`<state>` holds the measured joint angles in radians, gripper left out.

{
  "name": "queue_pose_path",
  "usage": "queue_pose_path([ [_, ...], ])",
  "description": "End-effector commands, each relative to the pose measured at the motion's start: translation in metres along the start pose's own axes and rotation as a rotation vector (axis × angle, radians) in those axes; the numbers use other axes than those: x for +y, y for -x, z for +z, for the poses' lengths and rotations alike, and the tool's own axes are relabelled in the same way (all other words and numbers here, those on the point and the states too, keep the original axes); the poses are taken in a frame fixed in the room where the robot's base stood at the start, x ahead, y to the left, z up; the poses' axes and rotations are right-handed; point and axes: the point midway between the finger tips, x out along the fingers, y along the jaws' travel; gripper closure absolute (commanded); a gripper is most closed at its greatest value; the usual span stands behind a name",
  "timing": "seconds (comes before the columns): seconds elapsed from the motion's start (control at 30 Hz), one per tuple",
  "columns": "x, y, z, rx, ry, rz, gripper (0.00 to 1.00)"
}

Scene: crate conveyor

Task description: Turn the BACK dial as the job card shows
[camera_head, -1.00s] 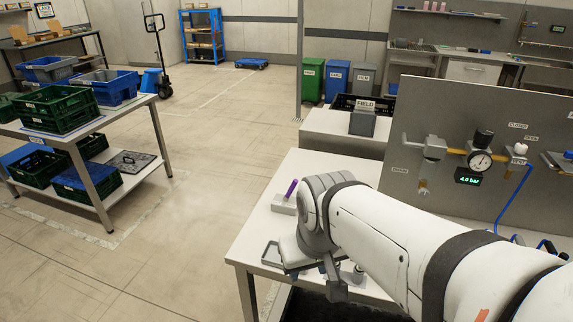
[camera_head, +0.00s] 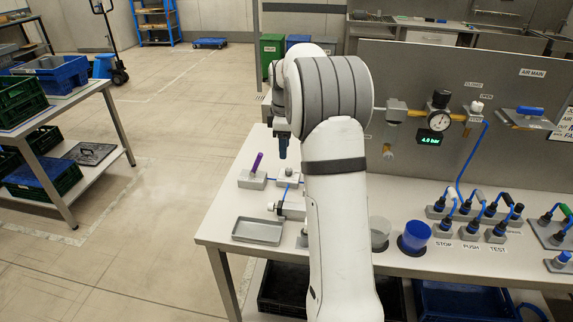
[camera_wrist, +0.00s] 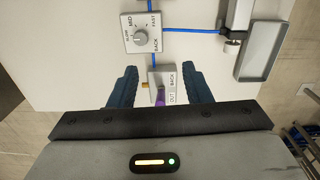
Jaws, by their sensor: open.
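The BACK dial (camera_wrist: 141,38) is a grey round knob on a light box with SLOW, MID, FAST and BACK lettering. In the head view its box (camera_head: 289,177) stands on the white bench. I cannot tell for sure where its pointer stands. My gripper (camera_wrist: 162,74) is open, its two blue fingers apart and empty. The dial lies beyond the fingertips in the wrist view, not between them. In the head view my gripper (camera_head: 282,146) hangs above the bench near the dial box. No readable job card shows.
A block labelled OUT BACK (camera_wrist: 170,82) with a purple lever (camera_head: 257,163) sits close to the dial. Blue tubing (camera_wrist: 190,30) runs from the dial box. A grey tray (camera_head: 258,231), cups and a gauge panel (camera_head: 450,75) stand around.

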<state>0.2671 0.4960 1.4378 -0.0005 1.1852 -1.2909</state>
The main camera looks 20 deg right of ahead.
Motion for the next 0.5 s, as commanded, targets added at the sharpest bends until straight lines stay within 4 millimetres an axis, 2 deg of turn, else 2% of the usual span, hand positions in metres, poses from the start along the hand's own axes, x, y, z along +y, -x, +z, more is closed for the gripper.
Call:
queue_pose_path([
  [0.03,0.012,-0.01,0.003,-0.002,0.029,-0.007,0.56],
  [0.1,0.022,-0.018,0.006,-0.004,0.068,-0.016,0.56],
  [0.2,0.031,-0.025,0.009,-0.005,0.102,-0.022,0.56],
  [0.37,0.033,-0.04,0.01,-0.005,0.115,-0.025,0.56],
  [0.5,0.032,-0.064,0.01,-0.006,0.114,-0.027,0.56],
])
